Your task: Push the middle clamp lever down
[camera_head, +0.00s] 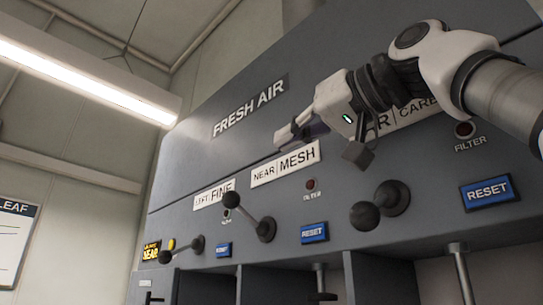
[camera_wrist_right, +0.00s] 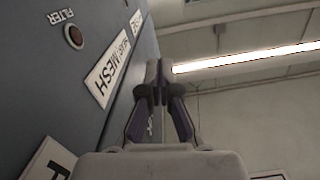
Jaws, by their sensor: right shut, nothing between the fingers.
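The middle clamp lever has a dark round hub (camera_head: 265,230) and a ball knob (camera_head: 229,199); its arm slants up and left from the hub. The left lever (camera_head: 180,250) and the right lever (camera_head: 380,207) have knobs lower than their hubs, to the left. My right gripper (camera_head: 284,137) comes in from the upper right in the head view. It is shut and empty, above the MESH label, up and right of the middle knob and apart from it. In the right wrist view its closed fingers (camera_wrist_right: 158,85) show with no lever between them. My left gripper is not in view.
The grey panel (camera_head: 210,160) carries a FINE label (camera_head: 222,191), a MESH label (camera_head: 287,163), blue RESET plates (camera_head: 314,233) and red FILTER lamps (camera_head: 311,184). Open bays with metal posts (camera_head: 462,275) lie below. A ceiling light (camera_head: 90,75) is at upper left.

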